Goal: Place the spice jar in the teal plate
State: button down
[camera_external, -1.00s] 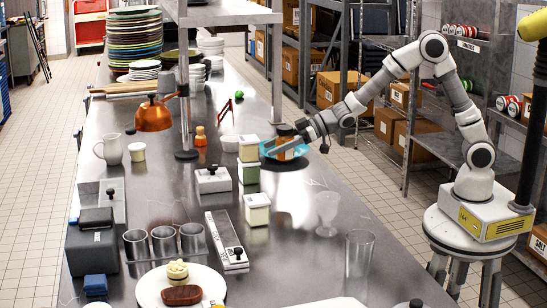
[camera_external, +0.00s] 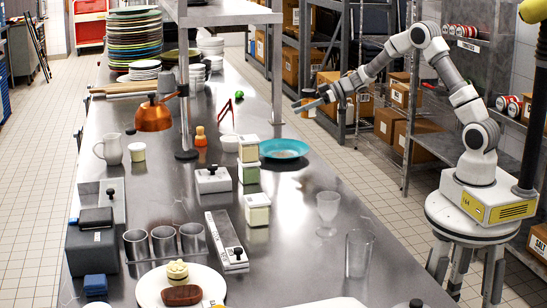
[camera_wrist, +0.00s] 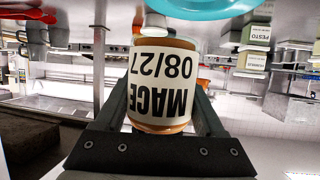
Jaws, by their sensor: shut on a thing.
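The spice jar (camera_wrist: 161,98) is brownish with a white label reading MACE 08/27, upside down in the wrist view. My gripper (camera_external: 312,102) is shut on it, one finger on each side. In the external view the jar (camera_external: 304,107) shows small and orange-brown at the gripper's tip, held in the air up and right of the teal plate in the picture. The teal plate (camera_external: 270,150) lies on the steel table with no jar in it. Its edge also shows at the top of the wrist view (camera_wrist: 205,9).
Stacked pale square containers (camera_external: 249,172) stand just left of the plate. A stemmed glass (camera_external: 327,210) and a tall glass (camera_external: 359,253) stand nearer the front. A shelf post (camera_external: 277,70) rises behind the plate. The table right of the plate is clear.

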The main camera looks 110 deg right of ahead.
jog(key=w+a+f, duration=0.1)
jog(key=w+f, duration=0.1)
jog(key=w, duration=0.1)
jog(key=w+a+f+b, duration=0.1)
jog(key=w+f, duration=0.1)
jog(key=w, duration=0.2)
jog(key=w+a+f+b, duration=0.1)
jog(key=w+f, duration=0.2)
jog(key=shift+w+a, duration=0.3)
jog(key=shift+a, duration=0.1)
jog(key=shift+f+b, duration=0.75)
jog(key=shift+f, duration=1.15)
jog(key=shift+f, duration=0.1)
grip_release()
jog(key=shift+f, duration=0.1)
jog(key=shift+s+r, duration=0.1)
jog(key=shift+r, duration=0.15)
jog(key=p+v, duration=0.1)
jog(key=v, duration=1)
jog(key=shift+s+a, duration=0.15)
jog(key=shift+s, duration=0.25)
